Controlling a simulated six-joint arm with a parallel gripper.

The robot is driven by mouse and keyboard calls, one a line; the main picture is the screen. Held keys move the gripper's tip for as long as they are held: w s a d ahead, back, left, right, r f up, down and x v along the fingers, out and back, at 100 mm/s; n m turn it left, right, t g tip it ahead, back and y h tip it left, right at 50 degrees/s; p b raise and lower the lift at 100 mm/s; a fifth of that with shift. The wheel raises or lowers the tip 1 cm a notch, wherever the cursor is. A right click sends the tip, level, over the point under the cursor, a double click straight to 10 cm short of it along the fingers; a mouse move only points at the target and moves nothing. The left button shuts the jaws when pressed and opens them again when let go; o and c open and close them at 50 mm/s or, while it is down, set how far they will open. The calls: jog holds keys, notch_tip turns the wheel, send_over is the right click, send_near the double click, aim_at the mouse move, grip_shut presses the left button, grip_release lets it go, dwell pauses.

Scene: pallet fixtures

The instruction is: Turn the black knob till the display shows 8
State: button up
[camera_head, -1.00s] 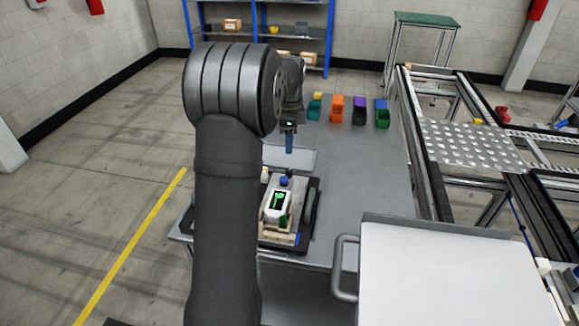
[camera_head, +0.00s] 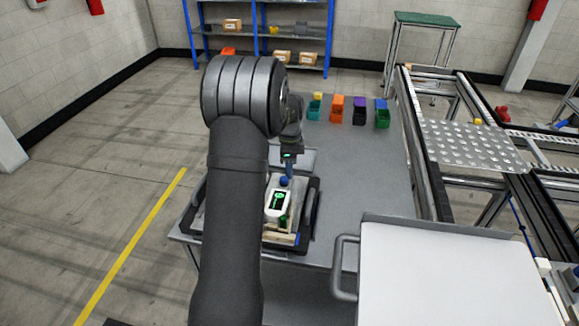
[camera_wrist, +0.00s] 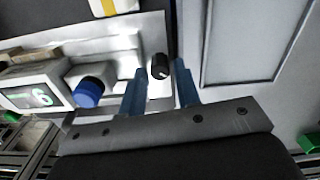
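The black knob (camera_wrist: 160,66) stands on a pale panel in the wrist view, with a light mark on its top. My gripper (camera_wrist: 160,72) is open, its two blue fingers apart, with the knob in line with the gap near the fingertips. I cannot tell whether the fingers reach down around it. The display (camera_wrist: 36,97) is at the left, showing a green digit that I cannot read surely. In the head view my gripper (camera_head: 289,170) is low over the fixture, just behind the display (camera_head: 278,203); the black knob cannot be made out there.
A blue round cap (camera_wrist: 89,93) sits between the display and my fingers. The fixture rests in a dark tray (camera_head: 312,215) on the grey table (camera_head: 362,170). Small coloured bins (camera_head: 337,109) stand at the table's back. A white-topped cart (camera_head: 450,270) is at front right.

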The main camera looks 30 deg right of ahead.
grip_shut()
jog(key=shift+n, duration=0.3)
jog(key=n, duration=0.4)
jog(key=shift+w+n, duration=0.1)
jog(key=shift+n, duration=2)
jog(key=shift+o, duration=1.7)
grip_release()
